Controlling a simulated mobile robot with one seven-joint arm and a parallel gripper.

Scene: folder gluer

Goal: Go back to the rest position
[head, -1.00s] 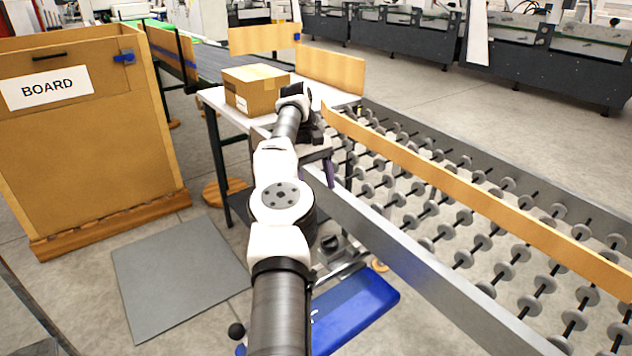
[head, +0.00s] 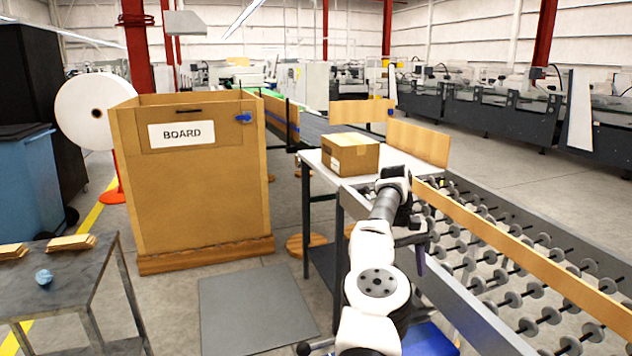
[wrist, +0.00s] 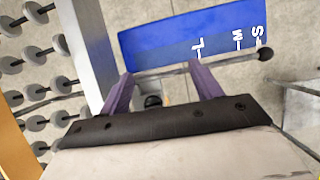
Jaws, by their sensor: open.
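My gripper (wrist: 158,84) is open, its two purple fingers spread apart with nothing between them. In the head view my gripper (head: 420,262) hangs from the end of my white and black arm, beside the near end of the roller conveyor and in front of the white table. Only part of the fingers shows there. In the wrist view a blue panel (wrist: 170,38) marked L, M and S lies beyond the fingertips, with a grey bar across its edge. My arm hides part of this blue piece (head: 428,341) in the head view.
A cardboard box (head: 350,156) sits on the white table (head: 318,160). The roller conveyor (head: 520,262) runs along the right. A large BOARD bin (head: 195,205) stands left on a pallet. A metal side table (head: 62,285) is at lower left. A grey mat (head: 255,310) lies on clear floor.

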